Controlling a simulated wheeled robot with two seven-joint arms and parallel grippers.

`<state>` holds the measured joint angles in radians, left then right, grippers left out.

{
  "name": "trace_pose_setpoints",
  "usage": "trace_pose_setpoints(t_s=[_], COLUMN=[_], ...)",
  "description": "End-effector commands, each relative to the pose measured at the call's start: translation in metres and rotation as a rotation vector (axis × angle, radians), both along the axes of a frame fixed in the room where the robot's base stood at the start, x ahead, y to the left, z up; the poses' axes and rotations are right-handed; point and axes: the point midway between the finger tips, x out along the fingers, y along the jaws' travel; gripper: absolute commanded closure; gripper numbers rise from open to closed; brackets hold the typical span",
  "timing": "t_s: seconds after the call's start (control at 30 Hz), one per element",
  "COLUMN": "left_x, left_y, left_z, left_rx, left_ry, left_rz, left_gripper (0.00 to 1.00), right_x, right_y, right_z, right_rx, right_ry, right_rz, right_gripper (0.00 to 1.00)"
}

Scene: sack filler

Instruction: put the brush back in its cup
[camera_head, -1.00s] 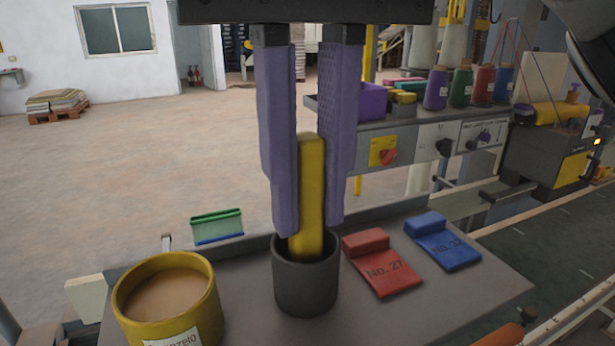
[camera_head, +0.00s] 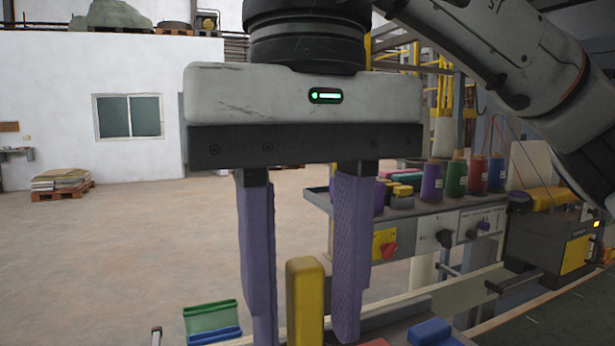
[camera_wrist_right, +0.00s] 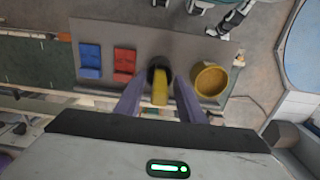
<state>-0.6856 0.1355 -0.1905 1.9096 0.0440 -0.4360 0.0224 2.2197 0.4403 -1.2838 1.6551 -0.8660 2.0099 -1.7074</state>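The yellow brush (camera_head: 305,300) stands upright between the fingers of my right gripper (camera_head: 305,338) in the head view. Those purple fingers are open, with a narrow gap on each side of the brush. The right wrist view also shows the brush (camera_wrist_right: 160,98) between the fingertips (camera_wrist_right: 160,85). The dark cup (camera_wrist_right: 157,66) is on the grey table, with the brush's lower end at its opening; how deep it sits is hidden. The cup is below the edge of the head view. My left gripper is not in view.
In the wrist view, a yellow pot (camera_wrist_right: 210,93) is to the right of the cup; a red block (camera_wrist_right: 125,63) and a blue block (camera_wrist_right: 90,60) are to its left. A shelf with thread spools (camera_head: 457,177) stands behind.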

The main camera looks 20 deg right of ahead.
Motion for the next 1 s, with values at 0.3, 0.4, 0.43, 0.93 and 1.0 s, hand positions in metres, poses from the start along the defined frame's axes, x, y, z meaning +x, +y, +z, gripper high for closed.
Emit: trace_pose_setpoints(t_s=[0.3,0.4,0.43,0.93,1.0], left_x=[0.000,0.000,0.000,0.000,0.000], left_y=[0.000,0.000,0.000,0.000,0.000], left_z=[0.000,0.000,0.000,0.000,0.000], left_rx=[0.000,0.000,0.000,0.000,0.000], left_ry=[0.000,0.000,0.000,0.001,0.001], left_rz=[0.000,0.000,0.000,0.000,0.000], left_gripper=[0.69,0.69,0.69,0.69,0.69], right_x=[0.000,0.000,0.000,0.000,0.000], right_y=[0.000,0.000,0.001,0.001,0.001], right_z=[0.041,0.058,0.062,0.111,0.114], right_rx=[-0.002,-0.002,-0.003,-0.007,-0.005], right_ry=[-0.007,-0.007,-0.006,0.004,0.002], right_rz=[-0.005,-0.006,-0.006,-0.002,-0.002], right_gripper=[0.65,0.65,0.65,0.65,0.65])
